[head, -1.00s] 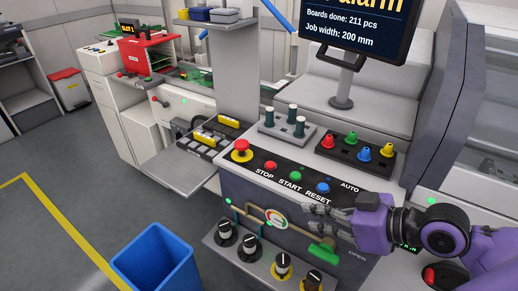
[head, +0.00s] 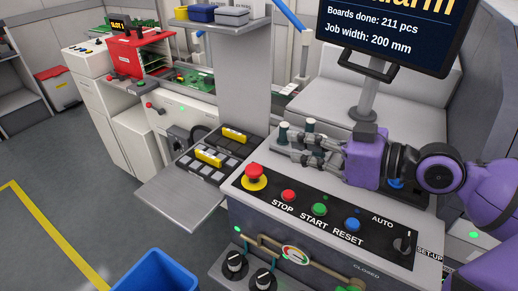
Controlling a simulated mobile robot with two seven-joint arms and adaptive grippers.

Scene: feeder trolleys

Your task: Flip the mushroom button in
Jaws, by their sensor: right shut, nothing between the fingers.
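The red mushroom button (head: 254,172) sits on a yellow ring at the left end of the black control panel (head: 266,198). Its cap stands above the ring. My right gripper (head: 279,147) is purple with grey fingers and comes in from the right. Its fingers are shut and empty, pointing left above the back part of the console. In the picture the fingertips are behind and right of the button, apart from it. The gripper hides part of the pegs and coloured knobs behind it. My left gripper is not in view.
Red STOP (head: 288,196), green START (head: 319,209) and blue RESET (head: 352,224) buttons line the panel, with a black selector (head: 403,244) at its right. A monitor (head: 392,38) stands behind. A blue bin (head: 158,275) is on the floor in front.

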